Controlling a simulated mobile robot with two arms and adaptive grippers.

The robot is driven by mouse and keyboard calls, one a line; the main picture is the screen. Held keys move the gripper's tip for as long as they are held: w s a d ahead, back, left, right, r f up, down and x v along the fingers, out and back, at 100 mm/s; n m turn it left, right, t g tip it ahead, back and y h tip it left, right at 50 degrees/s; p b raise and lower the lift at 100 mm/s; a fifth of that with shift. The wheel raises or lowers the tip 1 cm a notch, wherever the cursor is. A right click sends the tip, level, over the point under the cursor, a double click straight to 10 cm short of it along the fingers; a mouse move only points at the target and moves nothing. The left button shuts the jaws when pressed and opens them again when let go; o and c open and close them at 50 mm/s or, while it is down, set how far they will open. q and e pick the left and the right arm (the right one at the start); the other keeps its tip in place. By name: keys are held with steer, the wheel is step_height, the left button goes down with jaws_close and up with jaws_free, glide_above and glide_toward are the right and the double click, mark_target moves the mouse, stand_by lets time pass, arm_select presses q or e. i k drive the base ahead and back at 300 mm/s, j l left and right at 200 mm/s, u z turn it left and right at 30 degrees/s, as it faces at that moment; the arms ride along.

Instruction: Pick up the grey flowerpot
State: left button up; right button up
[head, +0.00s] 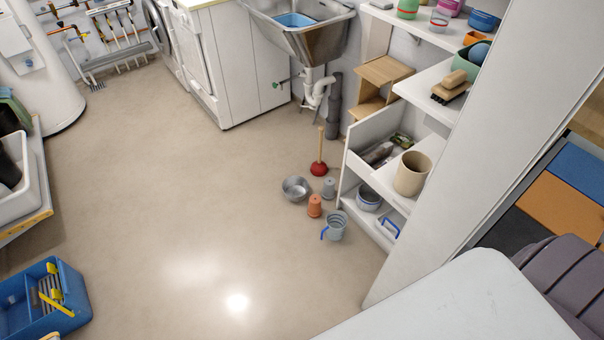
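The grey flowerpot (329,188) is small and appears to stand upside down on the floor, beside the front of the white shelf unit. A terracotta flowerpot (315,206) stands just in front of it to the left. A grey metal bowl (296,189) lies to its left, and a plunger (319,168) with a red cup stands just behind it. A grey-blue bucket (335,226) with a blue handle stands in front of it. Neither of my grippers shows in the head view.
A pale flat surface (460,305) fills the lower right. A blue toolbox (68,313) sits lower left. The middle floor is clear.

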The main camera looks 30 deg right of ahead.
mark_target(327, 191)
steer(key=i+j+z, duration=0.2)
steer(key=i, duration=0.25)
steer(key=i+j+z, duration=0.25)
steer(key=i, duration=0.2)
steer(key=l, duration=0.1)
